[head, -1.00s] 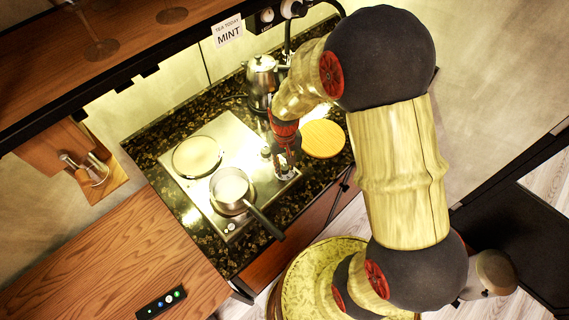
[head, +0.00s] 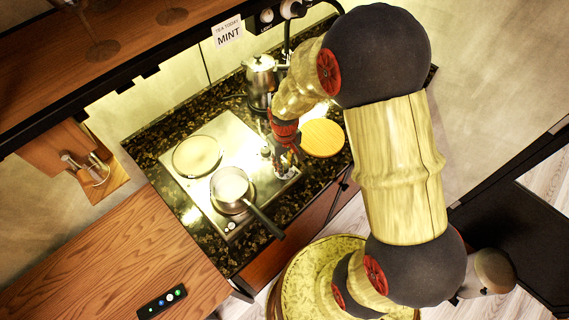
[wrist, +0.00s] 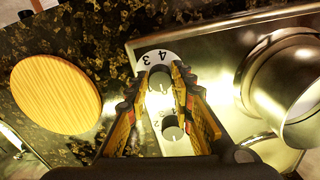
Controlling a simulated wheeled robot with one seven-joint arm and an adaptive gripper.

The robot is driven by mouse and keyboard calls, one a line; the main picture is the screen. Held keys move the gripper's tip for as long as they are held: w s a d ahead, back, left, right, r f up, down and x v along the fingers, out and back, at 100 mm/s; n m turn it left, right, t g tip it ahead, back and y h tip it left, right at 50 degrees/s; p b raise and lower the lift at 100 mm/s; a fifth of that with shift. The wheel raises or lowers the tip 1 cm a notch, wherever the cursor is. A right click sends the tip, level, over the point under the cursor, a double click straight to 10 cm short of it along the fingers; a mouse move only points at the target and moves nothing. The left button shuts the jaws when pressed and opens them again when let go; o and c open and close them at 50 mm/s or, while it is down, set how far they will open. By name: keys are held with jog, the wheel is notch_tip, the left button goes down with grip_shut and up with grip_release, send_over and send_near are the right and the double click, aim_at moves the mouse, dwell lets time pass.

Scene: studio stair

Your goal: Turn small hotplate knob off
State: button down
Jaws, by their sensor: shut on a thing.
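The steel hob (head: 207,197) is set in the dark speckled counter, with control knobs at its right end. My gripper (wrist: 158,84) is shut on this knob, one finger on each side. A second knob (wrist: 173,130) lies nearer my palm, between the fingers. In the head view my gripper (head: 287,168) is over the right end of the hob, and my wrist partly hides the knobs. I cannot tell which knob serves the small hotplate.
A saucepan (head: 230,186) sits on the hob, its dark handle toward the front edge; it is close by in the wrist view (wrist: 284,88). A pale round disc (head: 197,156) lies behind it. A round wooden board (head: 322,138) and a steel kettle (head: 262,75) stand nearby.

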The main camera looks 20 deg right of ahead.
jog(key=c, duration=1.6)
grip_release()
jog(key=shift+o, duration=0.3)
jog(key=shift+r, duration=0.1)
notch_tip(320, 180, up, 12)
